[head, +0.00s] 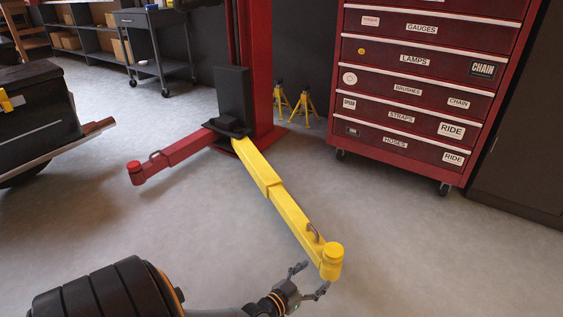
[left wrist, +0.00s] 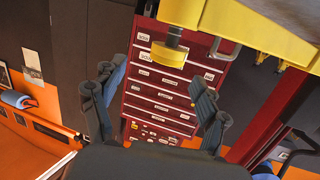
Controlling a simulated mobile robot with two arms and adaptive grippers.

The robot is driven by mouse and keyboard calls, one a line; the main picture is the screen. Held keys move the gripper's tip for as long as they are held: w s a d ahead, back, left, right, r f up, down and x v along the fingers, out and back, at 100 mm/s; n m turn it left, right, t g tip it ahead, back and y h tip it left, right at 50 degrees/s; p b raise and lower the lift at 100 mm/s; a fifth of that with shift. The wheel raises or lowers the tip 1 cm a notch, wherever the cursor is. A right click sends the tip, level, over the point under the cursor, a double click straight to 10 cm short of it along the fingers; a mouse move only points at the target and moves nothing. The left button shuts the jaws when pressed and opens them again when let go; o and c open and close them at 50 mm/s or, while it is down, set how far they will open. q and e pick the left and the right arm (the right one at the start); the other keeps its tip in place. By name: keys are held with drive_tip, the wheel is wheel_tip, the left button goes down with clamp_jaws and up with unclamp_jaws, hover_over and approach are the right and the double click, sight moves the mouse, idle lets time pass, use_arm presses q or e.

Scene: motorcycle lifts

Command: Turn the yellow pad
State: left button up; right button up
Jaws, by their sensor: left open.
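The yellow pad (head: 333,250) is a round cap at the near end of the yellow lift arm (head: 290,214). In the left wrist view the pad (left wrist: 168,54) is a yellow disc on a dark stem, beside the yellow arm's end (left wrist: 180,12). My left gripper (head: 311,279) is open and empty, just left of and below the pad in the head view. In the left wrist view its two fingers (left wrist: 150,82) are spread wide, with the pad beyond the tips and between them sideways. I see no contact with the pad. My right gripper does not show.
A red lift arm (head: 180,149) reaches left from the red post (head: 260,70). A red drawer cabinet (head: 408,128) stands at the back right, near yellow stands (head: 305,105). A dark cart (head: 155,40) is at the back left. Floor right of the pad is clear.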

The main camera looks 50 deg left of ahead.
use_arm(q)
drive_tip(key=s+d+r+g+p, duration=0.1)
drive_tip(key=s+g+p, duration=0.1)
drive_tip(key=s+p, duration=0.3)
drive_tip(key=s+d+r+m+g+p, duration=0.1)
drive_tip(key=s+p, duration=0.5)
drive_tip(key=p, duration=0.6)
drive_tip(key=s+d+r+g+p, duration=0.1)
drive_tip(key=s+d+g+p, duration=0.1)
drive_tip(key=s+g+p, duration=0.2)
drive_tip(key=s+p, duration=0.2)
drive_tip(key=p, duration=0.2)
drive_tip(key=shift+d+r+g+p, duration=0.3)
drive_tip(key=shift+d+r+g, duration=0.05)
drive_tip(key=shift+r+g, duration=0.05)
